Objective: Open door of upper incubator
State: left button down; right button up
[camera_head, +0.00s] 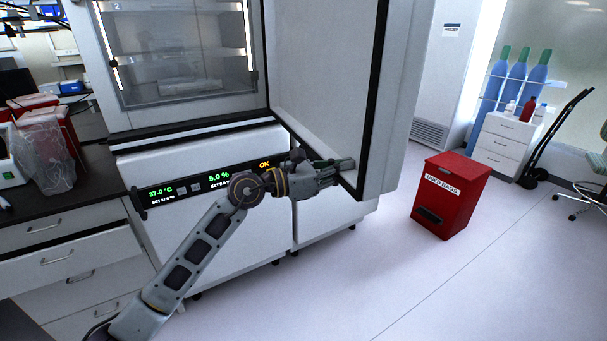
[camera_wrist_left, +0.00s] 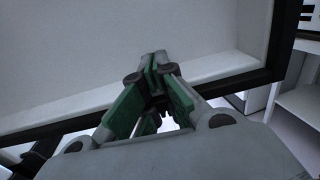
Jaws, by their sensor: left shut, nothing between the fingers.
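The upper incubator (camera_head: 180,50) stands at the upper middle of the head view, with its glass inner front and lit shelves showing. Its white outer door (camera_head: 325,75) with a black seal is swung wide open to the right. My left gripper (camera_head: 350,163) is at the lower edge of the open door, on its inner side. In the left wrist view the green-padded fingers (camera_wrist_left: 155,65) are closed together with nothing between them, in front of the door's inner face (camera_wrist_left: 100,50). I cannot tell whether they touch the door. My right gripper is not in view.
A display panel (camera_head: 205,185) reads 37.0 °C and 5.0 %. A red used-bags bin (camera_head: 450,195) stands on the floor to the right of the door. A counter with drawers (camera_head: 65,245) is at the left.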

pick_arm(q)
jog(key=p+x, duration=0.1)
jog(key=x, duration=0.6)
jog(key=shift+s+d, duration=0.1)
jog(key=w+d+n+t+p, duration=0.1)
jog(key=w+d+p, duration=0.3)
jog(key=d, duration=0.6)
jog(key=shift+w+d+t+y+p, duration=0.3)
jog(key=shift+w+t+y+p, duration=0.15)
jog(key=shift+w, duration=0.4)
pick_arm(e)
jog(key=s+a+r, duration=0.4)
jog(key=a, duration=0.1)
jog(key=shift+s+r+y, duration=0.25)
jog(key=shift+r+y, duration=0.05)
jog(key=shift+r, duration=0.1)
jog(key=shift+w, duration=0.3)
pick_arm(q)
jog(key=shift+a+f, duration=0.1)
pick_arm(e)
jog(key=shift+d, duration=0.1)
